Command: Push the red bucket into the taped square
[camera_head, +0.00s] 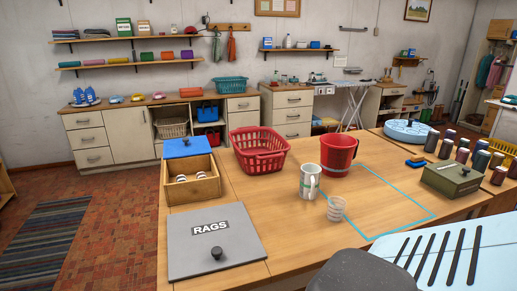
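The red bucket (336,157) stands upright on the wooden table, with its handle at the right. The taped square (407,230) is a light blue outline on the tabletop. The bucket is at the far left end of the outline; I cannot tell how much of its base lies inside the tape. A white mug (309,184) stands just in front and left of the bucket. A clear ribbed cup (336,209) stands by the square's left line. Neither of my grippers shows in this view.
A red basket (259,150), an open wooden box (191,190) and a grey RAGS lid (211,240) occupy the left side. A green box (451,179) and several dark jars stand right. A light blue surface (470,255) bears several black strips. The square's middle is clear.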

